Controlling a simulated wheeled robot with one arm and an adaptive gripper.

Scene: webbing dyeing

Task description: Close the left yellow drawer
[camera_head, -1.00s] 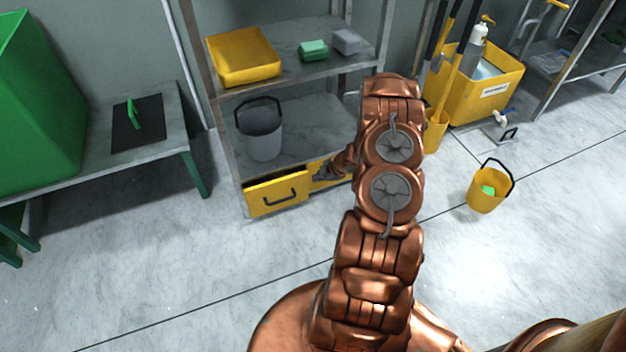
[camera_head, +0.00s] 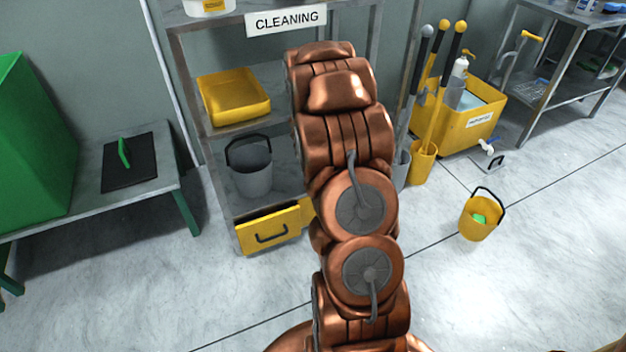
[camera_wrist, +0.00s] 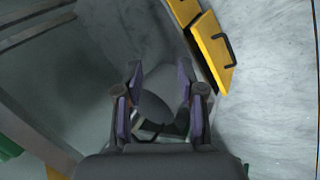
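The left yellow drawer (camera_head: 268,232) is at the bottom of the metal shelf unit, with a black handle on its front. Its front stands forward of the yellow part (camera_head: 306,211) to its right, so it looks partly open. In the wrist view a yellow drawer front (camera_wrist: 212,50) with a black handle shows at the upper right, beside another yellow front (camera_wrist: 184,10). My gripper (camera_wrist: 160,92) is open, its fingers apart and the drawer to their right. A dark grey shape, likely the bucket, shows beyond the fingers. My arm hides the gripper in the head view.
The shelf holds a grey bucket (camera_head: 249,168) above the drawer and a yellow tray (camera_head: 233,96). A bench (camera_head: 60,205) stands to the left. A small yellow bucket (camera_head: 478,220) and a mop cart (camera_head: 470,125) are to the right. Floor in front is clear.

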